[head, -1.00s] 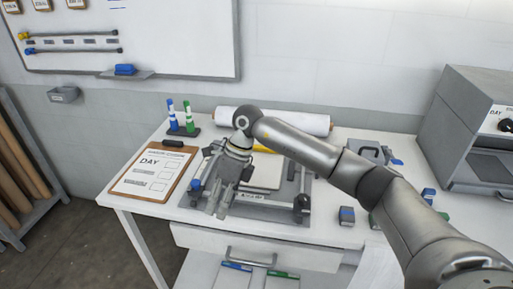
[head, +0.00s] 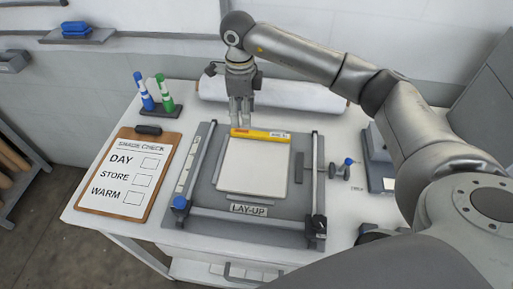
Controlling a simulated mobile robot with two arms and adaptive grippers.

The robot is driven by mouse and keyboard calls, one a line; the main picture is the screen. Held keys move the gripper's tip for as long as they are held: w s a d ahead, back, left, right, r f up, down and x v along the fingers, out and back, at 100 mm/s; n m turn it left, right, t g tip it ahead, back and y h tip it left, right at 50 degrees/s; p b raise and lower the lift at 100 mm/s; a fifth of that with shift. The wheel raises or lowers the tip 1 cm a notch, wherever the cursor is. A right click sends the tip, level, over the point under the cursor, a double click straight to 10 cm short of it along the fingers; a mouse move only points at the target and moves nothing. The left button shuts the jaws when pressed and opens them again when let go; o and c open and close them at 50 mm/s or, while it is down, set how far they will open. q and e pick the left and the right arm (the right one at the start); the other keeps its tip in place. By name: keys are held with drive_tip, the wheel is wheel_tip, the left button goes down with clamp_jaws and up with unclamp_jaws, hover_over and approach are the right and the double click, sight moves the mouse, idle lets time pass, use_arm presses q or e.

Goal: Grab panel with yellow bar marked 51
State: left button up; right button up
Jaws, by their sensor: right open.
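A pale square panel (head: 252,170) lies flat on the grey lay-up plate (head: 205,190). A yellow bar (head: 262,135) runs along its far edge; its marking is too small to read. My right gripper (head: 241,122) points down over the left part of the yellow bar, its fingertips close to the bar. Whether they touch it I cannot tell. The gripper is open, and its fingers stand slightly apart. My left gripper is not in view.
A clipboard (head: 128,172) lies left of the plate. Blue and green markers (head: 153,92) stand in a holder at the back left. A white roll (head: 275,94) lies behind the plate.

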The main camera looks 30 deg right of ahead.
sight(245, 131)
drive_tip(key=shift+s+f, duration=0.15)
drive_tip(key=shift+f, duration=0.8)
drive_tip(key=shift+w+f+p, duration=0.2)
drive_tip(key=shift+f+p, duration=0.1)
drive_tip(key=f+p, duration=0.2)
drive_tip(key=f, duration=0.2)
drive_tip(key=shift+d, duration=0.2)
drive_tip(key=shift+f+p, duration=0.3)
drive_tip(key=shift+f, duration=0.05)
drive_tip(key=shift+w+f, duration=0.15)
drive_tip(key=shift+f, duration=0.05)
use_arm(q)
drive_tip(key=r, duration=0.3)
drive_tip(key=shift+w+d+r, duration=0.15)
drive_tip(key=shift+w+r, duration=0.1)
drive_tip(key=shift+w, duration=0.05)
use_arm(e)
clamp_jaws()
